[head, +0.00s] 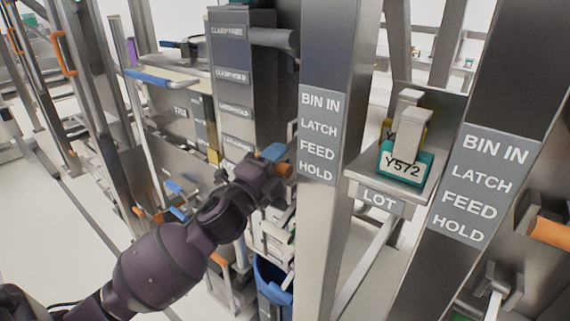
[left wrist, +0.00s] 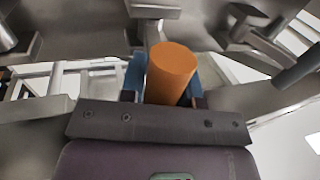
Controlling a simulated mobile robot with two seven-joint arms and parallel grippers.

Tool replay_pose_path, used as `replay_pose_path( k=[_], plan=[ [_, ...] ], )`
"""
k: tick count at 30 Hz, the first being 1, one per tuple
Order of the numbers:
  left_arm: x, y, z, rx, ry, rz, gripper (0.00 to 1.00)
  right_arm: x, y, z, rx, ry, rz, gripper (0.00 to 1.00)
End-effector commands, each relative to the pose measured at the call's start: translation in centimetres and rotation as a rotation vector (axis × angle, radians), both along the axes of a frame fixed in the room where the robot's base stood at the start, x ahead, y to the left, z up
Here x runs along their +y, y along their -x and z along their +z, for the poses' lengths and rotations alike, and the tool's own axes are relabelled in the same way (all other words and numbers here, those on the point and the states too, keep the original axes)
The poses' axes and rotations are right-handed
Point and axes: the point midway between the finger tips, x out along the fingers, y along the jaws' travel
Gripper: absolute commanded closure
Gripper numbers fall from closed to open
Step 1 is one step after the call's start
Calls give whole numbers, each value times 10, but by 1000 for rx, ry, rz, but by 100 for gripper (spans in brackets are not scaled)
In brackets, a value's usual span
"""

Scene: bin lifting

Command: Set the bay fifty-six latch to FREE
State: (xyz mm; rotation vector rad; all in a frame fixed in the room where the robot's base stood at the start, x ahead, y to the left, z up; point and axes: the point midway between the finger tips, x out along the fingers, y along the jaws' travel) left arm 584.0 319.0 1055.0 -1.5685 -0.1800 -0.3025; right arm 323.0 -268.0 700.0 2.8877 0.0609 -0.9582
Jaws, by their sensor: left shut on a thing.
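My left gripper (head: 274,161) is at the left side of a steel post in the head view. Its blue fingers are shut on an orange cylindrical handle (head: 286,170). In the left wrist view the orange handle (left wrist: 171,72) stands between the two blue fingers of the gripper (left wrist: 165,85), its round end towards the camera. The mount behind the handle is mostly hidden by the gripper and post. A grey sign (head: 318,137) on the post reads BIN IN, LATCH, FEED, HOLD. I see no bay number fifty-six and no FREE mark. My right gripper is not in view.
A second post at the right carries a like sign (head: 470,183), with another orange handle (head: 550,233) beside it. Between the posts a steel shelf marked LOT (head: 380,200) holds a teal tag block (head: 405,166) reading Y572. A blue bin (head: 272,275) is below the gripper.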

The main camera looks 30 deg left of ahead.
Motion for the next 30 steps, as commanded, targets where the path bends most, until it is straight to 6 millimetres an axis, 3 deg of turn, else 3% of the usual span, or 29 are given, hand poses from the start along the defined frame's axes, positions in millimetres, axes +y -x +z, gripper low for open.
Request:
replay_pose_path(
  k=[1, 6, 12, 30],
  plan=[
    [0, -2, -9, -24, 5, 2, 100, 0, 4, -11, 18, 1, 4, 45],
    [0, -3, -11, -104, 11, 2, 100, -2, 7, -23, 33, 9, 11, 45],
    [1, -4, -13, -178, 16, 4, 100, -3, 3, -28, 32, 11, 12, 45],
    [0, -8, -22, -173, 12, 1, 100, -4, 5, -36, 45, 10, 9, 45]
  ],
)
